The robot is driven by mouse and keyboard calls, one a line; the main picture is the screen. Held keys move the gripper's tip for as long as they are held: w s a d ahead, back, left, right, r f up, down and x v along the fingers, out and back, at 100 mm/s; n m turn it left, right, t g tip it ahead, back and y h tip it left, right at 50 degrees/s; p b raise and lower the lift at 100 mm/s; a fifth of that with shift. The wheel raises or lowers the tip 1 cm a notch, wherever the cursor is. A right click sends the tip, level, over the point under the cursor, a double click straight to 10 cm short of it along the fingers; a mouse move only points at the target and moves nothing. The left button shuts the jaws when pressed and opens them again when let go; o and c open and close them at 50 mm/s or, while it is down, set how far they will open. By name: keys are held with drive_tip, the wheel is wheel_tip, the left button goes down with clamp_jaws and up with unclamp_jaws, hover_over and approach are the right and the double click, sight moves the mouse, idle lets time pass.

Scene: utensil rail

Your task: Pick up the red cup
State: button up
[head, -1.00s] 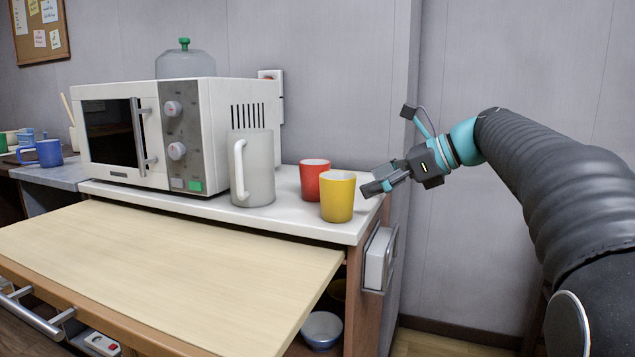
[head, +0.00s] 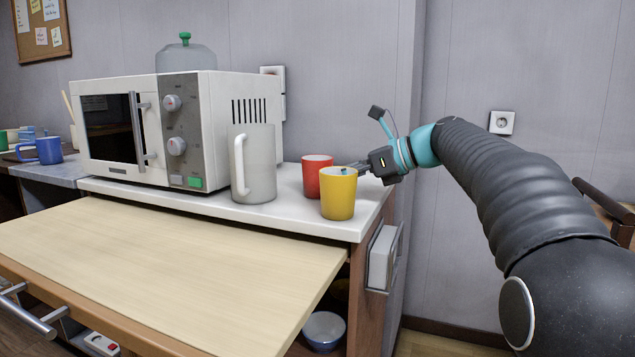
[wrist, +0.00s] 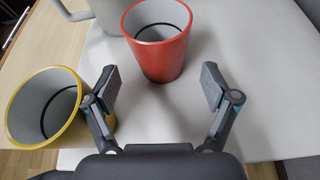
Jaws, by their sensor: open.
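The red cup (head: 312,178) stands upright on the white counter, behind and left of the yellow cup (head: 339,197). The yellow cup hides part of it in the head view. In the wrist view the red cup (wrist: 158,50) is beyond my fingertips, roughly centred between them and apart from them. My gripper (head: 357,169) is at the right of the cups, its fingers partly behind the yellow cup's rim. In the wrist view my gripper (wrist: 160,88) is open and empty. The yellow cup (wrist: 42,115) is close beside its left finger; I cannot tell whether they touch.
A frosted pitcher (head: 254,165) stands left of the cups, next to the microwave (head: 150,130). A wooden board (head: 160,260) extends in front of the white counter (head: 290,215). The counter right of the red cup is clear in the wrist view. A wall is behind.

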sight(320, 181)
drive_tip(key=x, duration=0.5)
drive_tip(key=shift+a+b, duration=0.1)
drive_tip(key=shift+b, duration=0.2)
drive_tip(key=c, duration=1.2)
